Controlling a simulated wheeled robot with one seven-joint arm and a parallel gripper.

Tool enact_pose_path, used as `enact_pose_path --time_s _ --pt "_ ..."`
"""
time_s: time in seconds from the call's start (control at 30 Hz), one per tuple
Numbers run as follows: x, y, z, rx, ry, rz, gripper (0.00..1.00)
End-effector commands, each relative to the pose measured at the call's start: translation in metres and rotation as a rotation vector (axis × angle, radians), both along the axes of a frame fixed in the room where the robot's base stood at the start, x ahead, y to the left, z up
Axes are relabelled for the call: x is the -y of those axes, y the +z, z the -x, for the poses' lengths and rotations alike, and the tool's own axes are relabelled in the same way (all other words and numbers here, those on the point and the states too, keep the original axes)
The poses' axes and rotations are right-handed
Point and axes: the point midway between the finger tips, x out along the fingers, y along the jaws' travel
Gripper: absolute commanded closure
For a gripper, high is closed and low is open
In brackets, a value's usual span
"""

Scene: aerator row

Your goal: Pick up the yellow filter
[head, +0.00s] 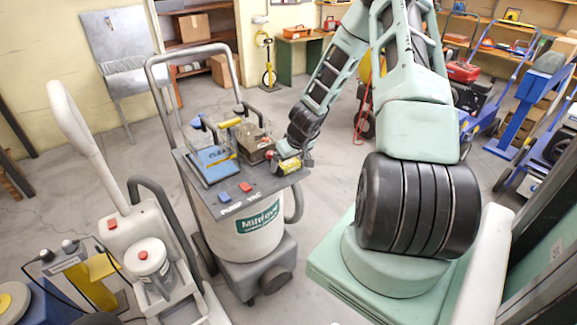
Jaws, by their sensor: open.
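A small yellow cylinder with dark and red parts, likely the yellow filter (288,165), is at the right edge of the grey top of the pump vac (213,208). My gripper (281,156) is at this yellow piece, reaching in from the upper right. Its fingers are small and partly hidden, and I cannot tell whether they touch the piece. My gripper is open. Another yellow piece (229,123) lies across the back of the containers on the same top.
A clear container with a blue CLEAN label (216,158) and a brownish container (254,143) stand on the top. Blue (225,197) and red (245,187) buttons sit in front. The tall handle (152,85) rises behind. A white machine (150,258) stands at left.

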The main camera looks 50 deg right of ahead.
Motion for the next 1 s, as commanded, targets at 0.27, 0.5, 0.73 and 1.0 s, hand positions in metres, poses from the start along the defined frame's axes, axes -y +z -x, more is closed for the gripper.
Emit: enact_pose_path --time_s 0.27,0.5,0.73,1.0 --pt "0.000 0.000 0.000 0.000 0.000 0.000 0.55" --pt "0.000 0.001 0.000 0.000 0.001 0.000 0.55" --pt "0.000 0.017 0.000 0.001 0.004 0.004 0.55" --pt "0.000 0.051 -0.001 0.001 0.003 0.005 0.55"
